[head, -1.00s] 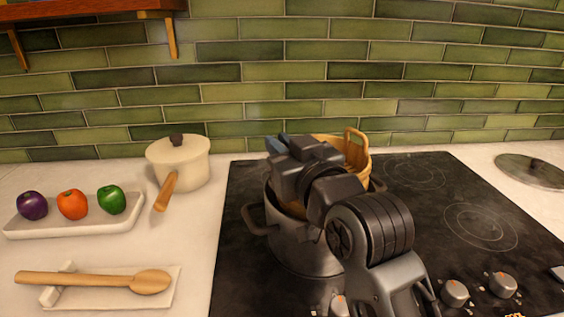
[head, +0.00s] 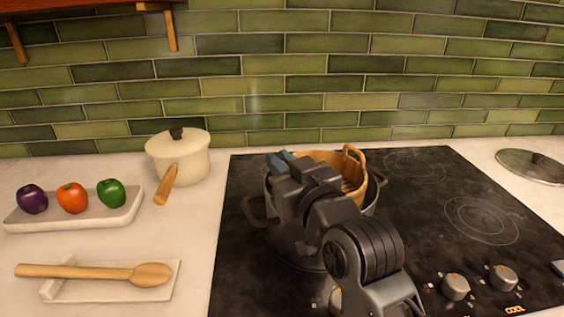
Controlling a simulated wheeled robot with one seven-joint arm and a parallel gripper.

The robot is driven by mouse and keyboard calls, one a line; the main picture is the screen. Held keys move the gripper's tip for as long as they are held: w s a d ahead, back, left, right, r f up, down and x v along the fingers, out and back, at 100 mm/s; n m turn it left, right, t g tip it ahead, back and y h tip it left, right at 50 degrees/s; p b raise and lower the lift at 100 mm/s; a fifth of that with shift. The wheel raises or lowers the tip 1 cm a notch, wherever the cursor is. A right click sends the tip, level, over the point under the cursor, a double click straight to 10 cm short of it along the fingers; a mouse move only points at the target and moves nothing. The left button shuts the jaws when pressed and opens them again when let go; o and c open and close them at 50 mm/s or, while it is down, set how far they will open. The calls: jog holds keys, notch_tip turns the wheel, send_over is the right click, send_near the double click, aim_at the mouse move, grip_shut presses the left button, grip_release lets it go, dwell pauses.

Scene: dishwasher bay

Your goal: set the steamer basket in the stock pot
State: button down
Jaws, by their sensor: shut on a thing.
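The steamer basket (head: 324,156) is tan with upright loop handles; one shows at its right. It sits low in the mouth of the grey stock pot (head: 371,201), with its upper edge and handle above the pot's rim. The pot stands on the left part of the black cooktop. My gripper (head: 283,160) is at the basket's left side, shut on it, with bluish fingertips just showing. My wrist and arm hide the basket's near side and much of the pot's front. I cannot see whether the basket's bottom touches the pot.
A cream saucepan with a lid (head: 178,155) stands left of the cooktop (head: 430,230). A tray (head: 90,216) of vegetables and a spoon rest (head: 110,287) with a wooden spoon (head: 80,273) lie further left. A lid (head: 531,166) lies at right. The cooktop's right side is clear.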

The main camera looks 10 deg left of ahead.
jog(key=c, duration=1.1)
grip_release()
jog(key=shift+c, duration=0.2)
jog(key=shift+r+p, duration=0.5)
jog(key=shift+r, duration=0.1)
jog(key=b+v, duration=0.2)
jog(key=v, duration=1)
